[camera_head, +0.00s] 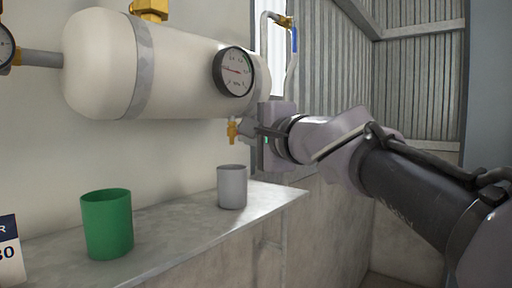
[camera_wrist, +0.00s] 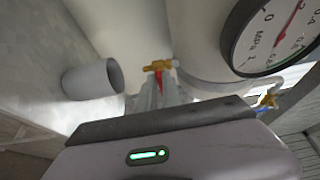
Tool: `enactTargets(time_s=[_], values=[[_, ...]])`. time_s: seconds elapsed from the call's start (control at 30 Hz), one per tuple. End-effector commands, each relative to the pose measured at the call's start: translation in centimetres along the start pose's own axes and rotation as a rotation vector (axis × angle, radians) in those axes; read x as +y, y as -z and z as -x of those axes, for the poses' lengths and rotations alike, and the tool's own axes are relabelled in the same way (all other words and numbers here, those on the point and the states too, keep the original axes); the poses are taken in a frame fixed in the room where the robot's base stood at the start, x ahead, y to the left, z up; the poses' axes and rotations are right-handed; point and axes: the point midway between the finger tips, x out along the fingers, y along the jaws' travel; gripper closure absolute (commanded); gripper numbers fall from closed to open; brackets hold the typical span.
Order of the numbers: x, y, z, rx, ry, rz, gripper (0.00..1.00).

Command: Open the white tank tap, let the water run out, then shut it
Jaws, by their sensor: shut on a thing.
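The white tank (camera_head: 185,70) is mounted along the wall. A small brass tap (camera_head: 233,131) hangs under its right part, and it also shows in the wrist view (camera_wrist: 157,66). My gripper (camera_head: 246,128) reaches in from the right at the tap. In the wrist view my fingers (camera_wrist: 160,92) are closed around a small red part, the tap handle (camera_wrist: 160,78), which they mostly hide. A grey cup (camera_head: 231,187) stands upright on the ledge below the tap; it also shows in the wrist view (camera_wrist: 92,80). I see no clear water stream.
The concrete ledge (camera_head: 175,222) carries a green cup (camera_head: 107,224) to the left and a sign (camera_head: 10,250) at the far left. A pressure gauge (camera_head: 234,71) sits on the tank near my gripper. A blue-handled valve (camera_head: 294,40) is on a pipe behind.

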Motion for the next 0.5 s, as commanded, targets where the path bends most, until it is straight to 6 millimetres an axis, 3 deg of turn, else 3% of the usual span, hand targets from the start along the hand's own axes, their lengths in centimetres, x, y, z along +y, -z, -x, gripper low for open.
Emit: enactTargets(time_s=[0.47,0.5], values=[[-0.01,-0.01,-0.01,0.000,0.005,0.015,1.00],[-0.01,-0.01,-0.01,0.000,0.005,0.015,0.89]])
